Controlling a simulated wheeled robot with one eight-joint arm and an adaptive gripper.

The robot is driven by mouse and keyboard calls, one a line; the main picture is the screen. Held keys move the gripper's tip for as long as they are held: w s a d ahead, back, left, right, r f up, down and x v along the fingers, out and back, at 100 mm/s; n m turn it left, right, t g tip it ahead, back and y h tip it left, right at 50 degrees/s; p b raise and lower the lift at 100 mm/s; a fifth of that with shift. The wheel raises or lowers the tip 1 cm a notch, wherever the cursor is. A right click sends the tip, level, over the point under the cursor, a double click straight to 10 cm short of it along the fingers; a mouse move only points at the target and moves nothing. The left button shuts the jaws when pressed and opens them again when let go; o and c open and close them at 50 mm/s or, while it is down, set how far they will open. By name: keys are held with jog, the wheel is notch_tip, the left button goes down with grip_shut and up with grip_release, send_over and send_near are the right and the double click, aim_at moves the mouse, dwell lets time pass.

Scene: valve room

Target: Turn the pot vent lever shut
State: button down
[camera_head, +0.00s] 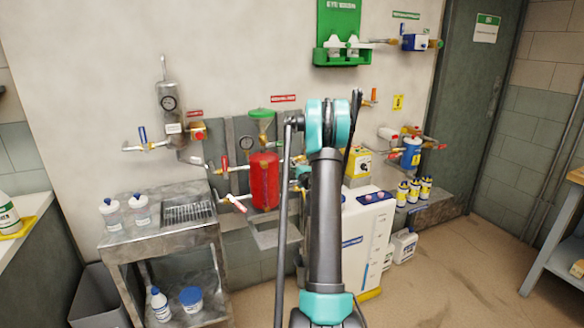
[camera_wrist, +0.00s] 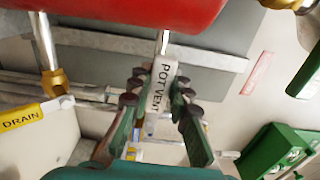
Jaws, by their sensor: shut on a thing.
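The red pot (camera_head: 265,182) stands against the wall in the head view, with a green funnel (camera_head: 262,115) above it. Its red side (camera_wrist: 120,14) fills the top of the wrist view. The pot vent lever (camera_wrist: 160,88), with a white grip lettered POT VENT on a thin metal stem, is in the middle of the wrist view. My gripper (camera_wrist: 157,100) has its dark fingers on both sides of this grip and is shut on it. In the head view my arm hides the gripper and the lever.
A yellow DRAIN tag (camera_wrist: 22,119) and a brass fitting (camera_wrist: 55,82) are left of my fingers. A green holder (camera_wrist: 280,150) shows at lower right. A metal cart (camera_head: 160,236) and a white tank (camera_head: 366,235) flank the pot area.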

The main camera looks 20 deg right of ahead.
jog(key=m, duration=0.1)
jog(key=r+m, duration=0.1)
jog(key=shift+d+r+m, duration=0.2)
jog(key=shift+r+m, duration=0.05)
jog(key=shift+m, duration=0.15)
jog(key=m, duration=0.1)
jog(key=r+m, duration=0.1)
jog(key=shift+d+r+m, duration=0.2)
jog(key=shift+d+m, duration=0.1)
jog(key=m, duration=0.1)
jog(key=d+r+m, duration=0.1)
jog(key=m, duration=0.1)
jog(key=r+m, duration=0.1)
jog(key=shift+d+m, duration=0.3)
jog(key=shift+d, duration=0.05)
jog(key=shift+d+r+m, duration=0.2)
jog(key=shift+d+m, duration=0.45)
jog(key=shift+m, duration=0.6)
jog(key=shift+d+r+m, duration=0.15)
jog(key=shift+d+m, duration=0.45)
jog(key=shift+m, duration=0.6)
jog(key=shift+d+r+m, duration=0.2)
jog(key=shift+d+m, duration=0.45)
jog(key=shift+m, duration=0.6)
jog(key=c, duration=1.4)
grip_release()
jog(key=shift+w, duration=0.1)
jog(key=shift+o, duration=0.2)
